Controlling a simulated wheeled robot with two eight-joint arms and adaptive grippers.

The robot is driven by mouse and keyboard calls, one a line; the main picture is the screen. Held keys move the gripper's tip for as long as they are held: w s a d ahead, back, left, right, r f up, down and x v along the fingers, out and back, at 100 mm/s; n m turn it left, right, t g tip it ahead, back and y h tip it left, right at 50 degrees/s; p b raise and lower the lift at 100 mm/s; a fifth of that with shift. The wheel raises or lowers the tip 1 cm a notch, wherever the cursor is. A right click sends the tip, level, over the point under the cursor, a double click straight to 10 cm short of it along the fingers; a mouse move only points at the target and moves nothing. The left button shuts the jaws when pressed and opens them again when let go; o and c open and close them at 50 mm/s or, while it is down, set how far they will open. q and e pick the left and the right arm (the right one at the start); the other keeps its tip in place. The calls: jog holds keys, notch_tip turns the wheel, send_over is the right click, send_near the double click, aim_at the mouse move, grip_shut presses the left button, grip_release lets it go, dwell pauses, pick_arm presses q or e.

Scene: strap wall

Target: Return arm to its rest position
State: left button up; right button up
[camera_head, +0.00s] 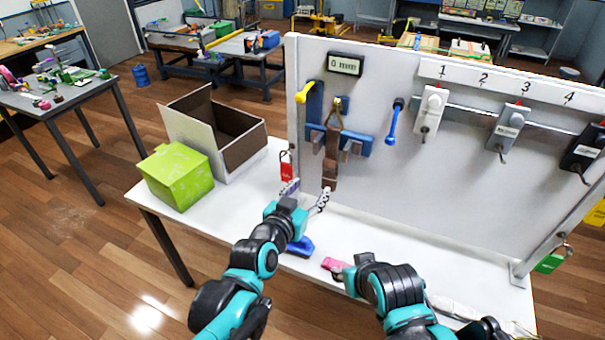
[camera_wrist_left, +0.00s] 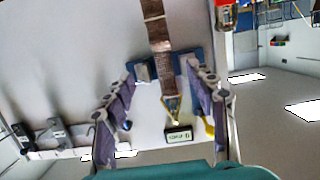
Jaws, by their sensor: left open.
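A brown strap (camera_head: 330,168) hangs from a yellowish ring on a blue bracket on the white wall panel. A small display (camera_head: 345,64) is above it and reads about 0 mm. My left gripper (camera_head: 306,194) is open near the strap's lower end, with its fingers spread and nothing held. In the left wrist view the strap (camera_wrist_left: 157,35) runs down the middle, in line with the gap of the open left gripper (camera_wrist_left: 161,72); I cannot tell its exact distance. My right arm is low over the table front; its gripper (camera_head: 348,272) is mostly hidden beside a pink object (camera_head: 334,265).
A green box (camera_head: 176,176) and an open grey box (camera_head: 235,135) stand at the table's left. A blue object (camera_head: 300,247) lies beneath my left arm. Handled tools hang along the panel.

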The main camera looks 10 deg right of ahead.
pick_arm(q)
jog(key=s+a+f+n+g+y, duration=0.2)
jog(key=s+a, duration=0.3)
jog(key=a, duration=0.4)
jog(key=s+a+f+n+g+y, duration=0.1)
jog(key=s+a+f, duration=0.4)
jog(key=a, duration=0.5)
jog(key=s+a+f+n+g+y, duration=0.2)
jog(key=s+a+y, duration=0.3)
jog(key=a, duration=0.5)
jog(key=shift+s+a+f+n+g, duration=0.15)
jog(key=shift+s+f+n+g, duration=0.15)
jog(key=shift+s+f+n, duration=0.5)
jog(key=shift+s+r, duration=0.1)
